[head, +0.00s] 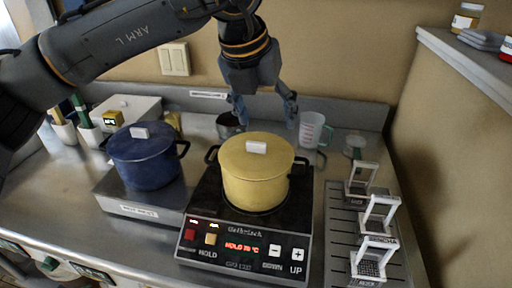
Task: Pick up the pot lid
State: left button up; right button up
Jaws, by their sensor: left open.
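A yellow pot (254,189) with black side handles stands on a black hot plate. Its yellow pot lid (240,153) is on top, with a white block knob (256,147). A blue pot (147,171) with a blue lid (138,140) and a similar white knob stands to the left on a steel base. My left gripper (264,112) hangs above and behind the yellow lid, pointing down. Its fingers are apart and hold nothing. My right gripper is out of view.
The hot plate (243,241) has a lit red display. A measuring cup (312,130) and a small metal cup (229,125) stand behind the yellow pot. White frames (378,213) stand on the rack at right. A shelf (462,58) juts out at upper right.

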pick_arm(q)
jog(key=w+a+r+n+y, duration=0.1)
jog(key=a+r, duration=0.1)
jog(key=a, duration=0.1)
jog(key=p, duration=0.2)
send_over(256, 143)
jog(key=s, duration=0.3)
jog(key=shift+t+y, duration=0.3)
jog(key=f, duration=0.8)
jog(key=shift+w+a, duration=0.15)
jog(key=shift+a, duration=0.2)
jog(key=shift+w+f, duration=0.1)
jog(key=p+x, duration=0.1)
jog(key=x, duration=0.1)
jog(key=p+x, duration=0.1)
jog(key=x, duration=0.1)
jog(key=shift+w+d+f+p, duration=0.1)
jog(key=shift+w+p, duration=0.25)
jog(key=shift+p, duration=0.05)
jog(key=shift+f, duration=0.25)
jog(key=c, duration=1.3)
